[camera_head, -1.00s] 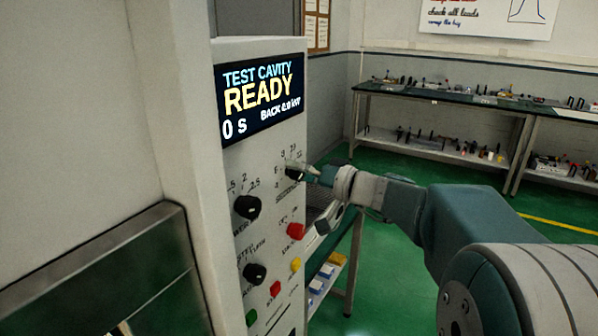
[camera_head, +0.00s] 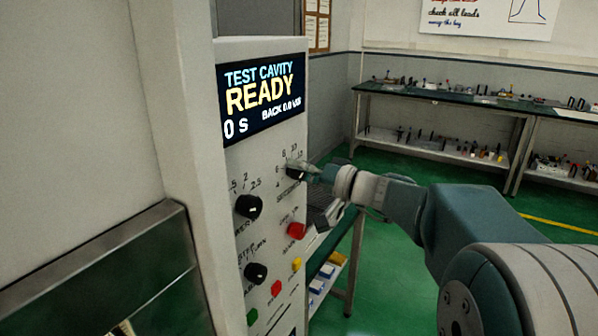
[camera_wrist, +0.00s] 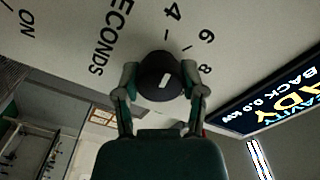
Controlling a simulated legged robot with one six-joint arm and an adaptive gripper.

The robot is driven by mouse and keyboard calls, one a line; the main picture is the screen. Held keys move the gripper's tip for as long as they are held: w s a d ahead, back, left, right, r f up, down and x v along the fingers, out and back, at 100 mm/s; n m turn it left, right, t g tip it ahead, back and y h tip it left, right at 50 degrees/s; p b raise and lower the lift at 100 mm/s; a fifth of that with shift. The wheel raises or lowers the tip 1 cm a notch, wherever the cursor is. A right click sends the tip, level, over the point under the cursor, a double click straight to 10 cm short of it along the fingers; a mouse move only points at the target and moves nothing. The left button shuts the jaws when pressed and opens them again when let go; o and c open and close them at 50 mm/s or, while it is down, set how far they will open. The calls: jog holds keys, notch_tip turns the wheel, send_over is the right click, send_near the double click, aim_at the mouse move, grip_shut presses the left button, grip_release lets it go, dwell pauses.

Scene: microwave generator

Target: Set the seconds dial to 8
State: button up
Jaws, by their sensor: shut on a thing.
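The seconds dial is a black round knob (camera_wrist: 162,76) with a white pointer mark, on the pale panel beside the printed word SECONDS and the numbers 4, 6 and 8. My gripper (camera_wrist: 160,88) has one finger on each side of the knob and is shut on it. The pointer is tilted in the wrist view; I cannot tell exactly which number it lines up with. In the head view my gripper (camera_head: 306,172) meets the panel below the screen, and its fingers partly hide the dial. The screen (camera_head: 262,98) reads READY and 0 S.
Two more black knobs (camera_head: 248,206) and (camera_head: 255,273) are on the panel to the left. A red button (camera_head: 297,230) lies just below the dial, with smaller yellow, red and green buttons lower down. Green floor is open behind my arm.

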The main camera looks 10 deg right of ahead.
jog(key=m, duration=0.4)
jog(key=shift+f+m, duration=0.15)
jog(key=shift+m, duration=0.15)
jog(key=m, duration=0.3)
jog(key=shift+m, duration=0.3)
jog(key=m, duration=0.4)
jog(key=shift+f, duration=0.15)
jog(key=shift+m, duration=1.8)
jog(key=shift+f, duration=0.1)
jog(key=o, duration=1.2)
jog(key=shift+w, duration=0.1)
jog(key=shift+c, duration=0.2)
jog(key=shift+r, duration=0.2)
